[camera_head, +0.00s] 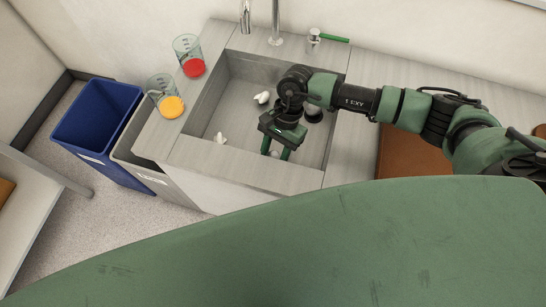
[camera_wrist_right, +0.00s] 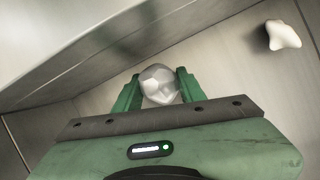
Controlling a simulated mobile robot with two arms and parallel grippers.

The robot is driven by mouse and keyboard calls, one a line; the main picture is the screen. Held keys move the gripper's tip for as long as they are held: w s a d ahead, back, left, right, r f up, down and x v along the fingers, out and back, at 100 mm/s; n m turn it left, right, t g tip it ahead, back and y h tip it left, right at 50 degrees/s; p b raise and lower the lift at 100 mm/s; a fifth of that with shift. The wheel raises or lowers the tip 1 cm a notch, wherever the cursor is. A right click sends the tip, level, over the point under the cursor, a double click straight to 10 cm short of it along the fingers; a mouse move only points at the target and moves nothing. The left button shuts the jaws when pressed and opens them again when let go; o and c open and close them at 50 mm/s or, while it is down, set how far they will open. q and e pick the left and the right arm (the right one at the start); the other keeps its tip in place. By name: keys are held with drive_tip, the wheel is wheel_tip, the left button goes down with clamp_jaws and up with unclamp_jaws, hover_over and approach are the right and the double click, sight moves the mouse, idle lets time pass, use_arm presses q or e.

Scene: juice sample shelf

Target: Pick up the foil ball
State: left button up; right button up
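The foil ball (camera_wrist_right: 158,84), a pale grey faceted lump, shows in the right wrist view between the two green fingers of my right gripper (camera_wrist_right: 159,88). The fingers stand apart, one on each side of it. It fills nearly the whole gap, and I cannot tell whether they press on it. In the head view my right gripper (camera_head: 277,150) points down into the sink (camera_head: 236,85); I cannot make out the ball between its fingers there. My left gripper is not in view.
Two white crumpled pieces lie in the sink, one at the back (camera_head: 262,97) and one at the front left (camera_head: 220,138). Beakers with red (camera_head: 194,67) and orange (camera_head: 172,106) contents stand on the left counter. A blue bin (camera_head: 95,120) is beyond it. Sink walls surround the gripper.

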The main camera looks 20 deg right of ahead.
drive_tip(key=shift+c, duration=1)
drive_tip(key=shift+r, duration=0.1)
